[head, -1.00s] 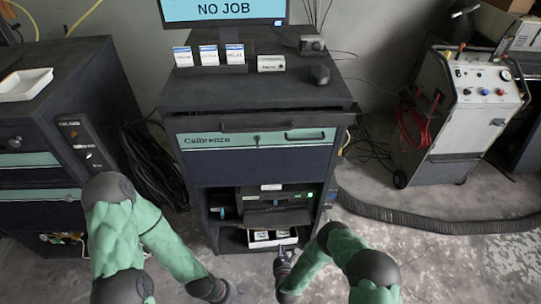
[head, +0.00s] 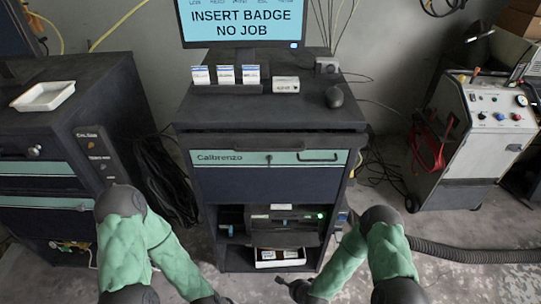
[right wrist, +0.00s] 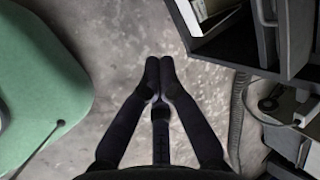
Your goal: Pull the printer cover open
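The dark printer (head: 285,219) sits on the middle shelf of the cabinet, with a small green light at its right. A flat dark panel is at its lower front; I cannot tell which part is the cover or how far it is open. My right gripper (head: 279,280) is low in front of the cabinet, below and apart from the printer. In the right wrist view the right gripper (right wrist: 160,64) has its fingertips together, with nothing between them and bare floor behind. My left forearm reaches the bottom edge of the head view; the left gripper's fingers are out of frame.
The cabinet (head: 270,184) has a drawer above the printer and a white box (head: 280,258) on its bottom shelf. The box also shows in the right wrist view (right wrist: 207,10). A grey machine (head: 487,130) and a hose (head: 475,254) stand right. A second dark cabinet (head: 55,142) stands left.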

